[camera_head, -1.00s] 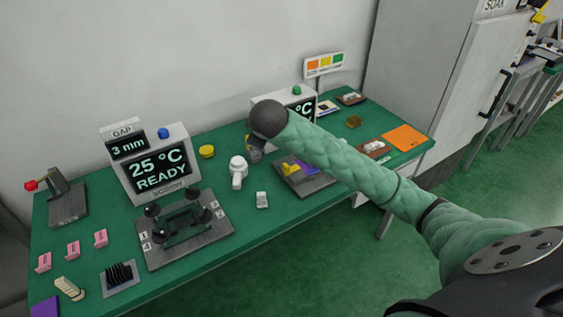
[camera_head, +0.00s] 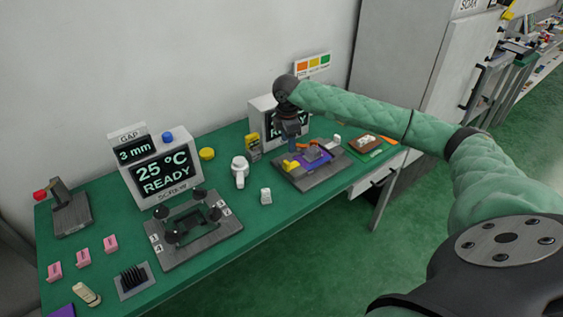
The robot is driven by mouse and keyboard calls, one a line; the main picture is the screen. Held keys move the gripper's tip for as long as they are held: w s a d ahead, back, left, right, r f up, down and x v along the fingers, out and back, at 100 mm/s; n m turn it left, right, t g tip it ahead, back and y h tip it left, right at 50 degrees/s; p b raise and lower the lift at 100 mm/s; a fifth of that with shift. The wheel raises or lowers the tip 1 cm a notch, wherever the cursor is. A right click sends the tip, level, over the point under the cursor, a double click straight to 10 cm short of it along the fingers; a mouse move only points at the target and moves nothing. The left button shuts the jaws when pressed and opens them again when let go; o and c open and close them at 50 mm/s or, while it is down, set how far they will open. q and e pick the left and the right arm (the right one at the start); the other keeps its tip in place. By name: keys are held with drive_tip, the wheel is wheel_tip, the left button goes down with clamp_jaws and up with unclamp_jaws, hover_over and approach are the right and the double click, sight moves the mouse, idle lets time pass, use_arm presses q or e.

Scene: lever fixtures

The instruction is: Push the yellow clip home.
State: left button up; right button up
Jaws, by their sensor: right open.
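The yellow clip (camera_head: 291,166) sits at the left side of a grey fixture (camera_head: 322,180) on the green bench. A purple board (camera_head: 325,159) with a grey block on it lies in the fixture beside the clip. My right gripper (camera_head: 292,147) points down just above and behind the clip. It is open, but its fingertips are small and dark, so I cannot tell whether they touch anything. My left gripper is out of view.
A READY display (camera_head: 160,173) stands behind a screw fixture (camera_head: 193,228) on the left. A second display (camera_head: 265,117) is partly hidden by my right gripper. A white handled tool (camera_head: 239,172) and a small white block (camera_head: 265,196) stand left of the clip's fixture.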

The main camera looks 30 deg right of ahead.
sight(287, 162)
drive_tip(key=shift+s+a+n, duration=0.25)
drive_tip(key=shift+a+n, duration=0.15)
drive_tip(key=shift+n, duration=0.2)
drive_tip(key=shift+s+a+n+y, duration=0.1)
drive_tip(key=shift+n+y, duration=0.2)
drive_tip(key=shift+n, duration=0.7)
drive_tip(key=shift+f, duration=0.15)
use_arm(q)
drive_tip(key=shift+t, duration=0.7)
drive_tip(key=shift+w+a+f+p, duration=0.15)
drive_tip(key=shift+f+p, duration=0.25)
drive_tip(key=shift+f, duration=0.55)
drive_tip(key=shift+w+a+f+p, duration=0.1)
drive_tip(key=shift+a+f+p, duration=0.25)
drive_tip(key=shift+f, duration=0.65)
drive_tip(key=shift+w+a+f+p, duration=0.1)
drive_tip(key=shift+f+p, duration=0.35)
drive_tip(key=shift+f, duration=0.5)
use_arm(e)
drive_tip(key=shift+f, duration=3.8)
